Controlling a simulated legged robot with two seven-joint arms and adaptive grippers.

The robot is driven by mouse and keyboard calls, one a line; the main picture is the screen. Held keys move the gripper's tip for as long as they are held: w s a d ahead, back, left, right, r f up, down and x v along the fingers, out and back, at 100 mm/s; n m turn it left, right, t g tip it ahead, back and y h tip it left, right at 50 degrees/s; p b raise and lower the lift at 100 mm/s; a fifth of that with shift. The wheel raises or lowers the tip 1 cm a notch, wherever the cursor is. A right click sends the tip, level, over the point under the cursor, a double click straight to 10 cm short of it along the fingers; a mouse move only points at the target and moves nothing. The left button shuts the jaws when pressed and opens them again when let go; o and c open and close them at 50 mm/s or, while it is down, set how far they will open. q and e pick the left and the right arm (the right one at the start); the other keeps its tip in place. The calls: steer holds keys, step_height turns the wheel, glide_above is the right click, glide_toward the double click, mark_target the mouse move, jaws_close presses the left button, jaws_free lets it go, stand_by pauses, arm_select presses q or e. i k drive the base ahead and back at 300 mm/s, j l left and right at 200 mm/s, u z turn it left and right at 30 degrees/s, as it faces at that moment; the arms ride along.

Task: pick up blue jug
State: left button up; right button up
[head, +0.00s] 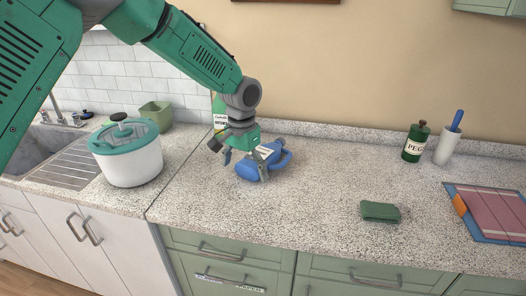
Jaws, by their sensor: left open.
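A blue jug (275,165) lies on its side on the speckled countertop near the middle of the head view. A pale label shows on it, and its handle is at the right. My left gripper (245,168) reaches down from the upper left and is open at the left part of the jug. Its fingers cover part of the jug; I cannot tell whether they touch it. My right gripper is not in view.
A white pot with a green lid (132,165) stands left of the gripper, beside the sink (45,148). A green-labelled bottle (219,112) stands behind the gripper. A green sponge (380,212), a dark green canister (416,142) and a red board (492,212) are right. Counter between is clear.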

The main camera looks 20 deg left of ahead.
mark_target(245, 169)
steer(key=i+j, duration=0.15)
steer(key=i, duration=0.25)
steer(key=i+j, duration=0.15)
steer(key=i, duration=0.3)
